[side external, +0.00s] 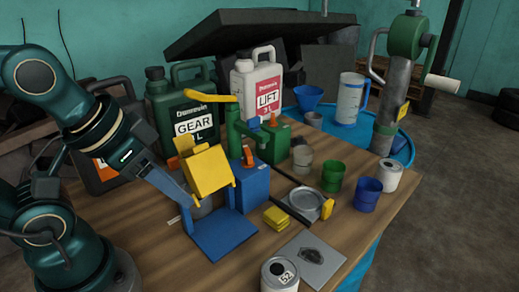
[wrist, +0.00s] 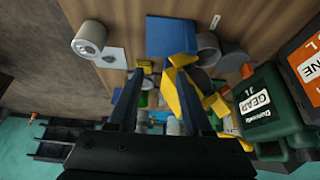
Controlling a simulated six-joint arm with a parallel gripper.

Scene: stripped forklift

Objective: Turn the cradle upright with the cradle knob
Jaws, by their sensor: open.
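The yellow cradle (side external: 208,170) stands tilted above a blue base plate (side external: 222,238), left of a blue block. In the wrist view, yellow cradle parts (wrist: 184,92) show between and behind my fingers, beside the blue plate (wrist: 170,38). A small orange piece (side external: 174,163) at the cradle's left side may be the cradle knob; I cannot tell for sure. My gripper (side external: 178,190) is low at the cradle's left side, and its fingers (wrist: 160,72) are apart. Whether they touch the cradle is unclear. Nothing is clearly held.
A blue box (side external: 252,188) with an orange knob stands right of the cradle. Green GEAR (side external: 182,110) and white LIFT (side external: 260,85) jugs stand behind. Cups, a round dish (side external: 305,199) and a can (side external: 280,274) are at right and front. Bare wood (side external: 160,255) lies front left.

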